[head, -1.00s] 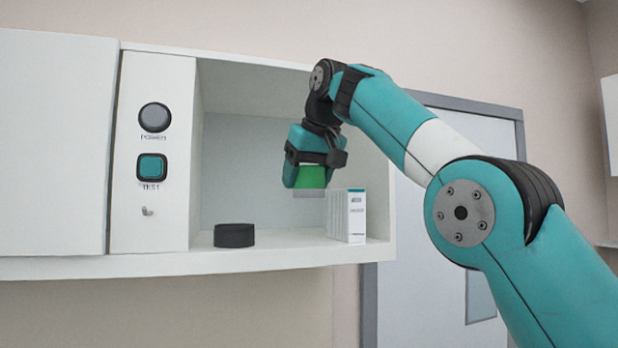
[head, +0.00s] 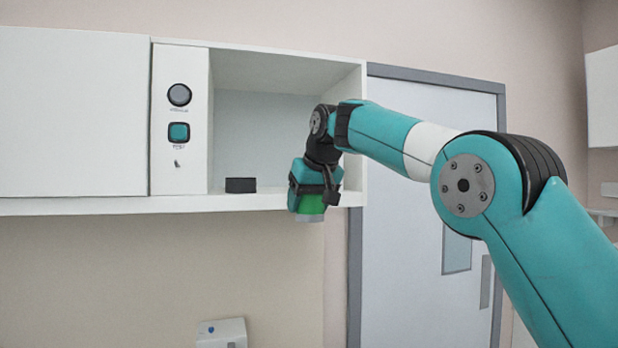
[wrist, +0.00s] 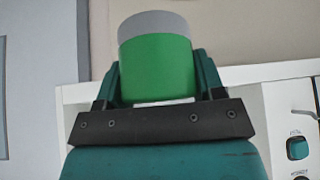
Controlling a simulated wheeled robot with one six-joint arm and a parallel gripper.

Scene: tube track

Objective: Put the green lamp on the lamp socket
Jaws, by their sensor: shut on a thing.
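The green lamp, a green cylinder with a grey end, hangs from my gripper (head: 311,194) in the head view, its green body (head: 312,205) partly covered by the fingers and its grey end down. In the wrist view the lamp (wrist: 157,70) sits between the two teal fingers, which are shut on it. My gripper is out in front of the cabinet, with the lamp at about the level of the shelf's front edge or lower in the picture. A short black round piece (head: 240,185) stands on the shelf, left of my gripper; it may be the lamp socket.
The open white cabinet (head: 270,202) has a side panel with a grey round button (head: 179,94), a teal square button (head: 179,132) and a small switch (head: 177,163). A closed door (head: 410,240) is behind my arm. A white wall box (head: 222,333) shows below.

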